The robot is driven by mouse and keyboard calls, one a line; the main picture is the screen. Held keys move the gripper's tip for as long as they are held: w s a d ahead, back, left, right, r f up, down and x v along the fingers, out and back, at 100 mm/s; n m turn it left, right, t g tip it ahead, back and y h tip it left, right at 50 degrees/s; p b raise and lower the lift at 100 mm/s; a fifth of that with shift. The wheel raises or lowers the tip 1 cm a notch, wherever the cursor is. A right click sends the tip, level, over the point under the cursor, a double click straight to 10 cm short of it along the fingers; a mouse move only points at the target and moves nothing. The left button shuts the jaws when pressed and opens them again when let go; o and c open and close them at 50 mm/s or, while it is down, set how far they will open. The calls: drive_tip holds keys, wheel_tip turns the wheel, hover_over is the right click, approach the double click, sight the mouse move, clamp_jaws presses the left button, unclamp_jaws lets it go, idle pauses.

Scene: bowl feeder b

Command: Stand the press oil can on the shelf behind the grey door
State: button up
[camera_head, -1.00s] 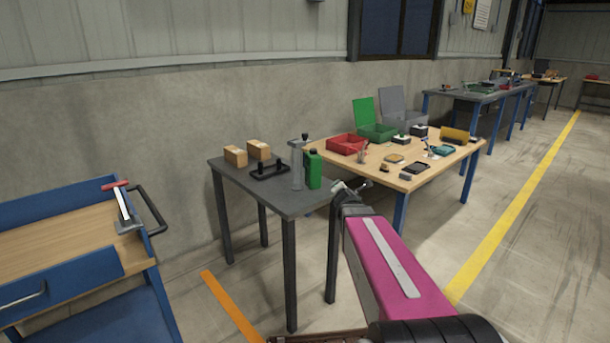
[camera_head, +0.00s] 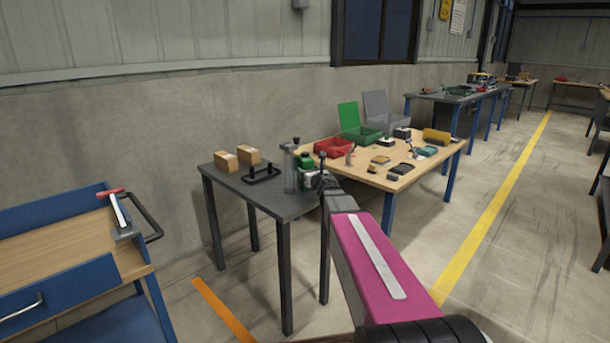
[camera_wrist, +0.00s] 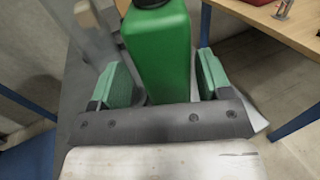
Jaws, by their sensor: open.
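The green can (camera_wrist: 158,48) with a dark cap stands upright on the small dark table (camera_head: 268,200). It is probably the press oil can; in the head view (camera_head: 304,160) it is partly hidden by my gripper (camera_head: 307,178). In the wrist view my gripper (camera_wrist: 162,75) is open, with one green-padded finger on each side of the can. A gap shows beside the left finger; contact on the right is unclear. I cannot make out a shelf behind a grey door in either view.
A clear upright cylinder (camera_head: 290,170) stands just left of the can. Two cardboard boxes (camera_head: 237,158) and a black handled fixture (camera_head: 262,174) are farther left. A wooden table (camera_head: 400,180) with bins stands behind right; a blue cart (camera_head: 60,268) is at left.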

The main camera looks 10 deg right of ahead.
drive_tip(key=x, duration=0.5)
drive_tip(key=shift+w+d+f, duration=0.1)
drive_tip(key=shift+w+d, duration=0.05)
drive_tip(key=c, duration=1.1)
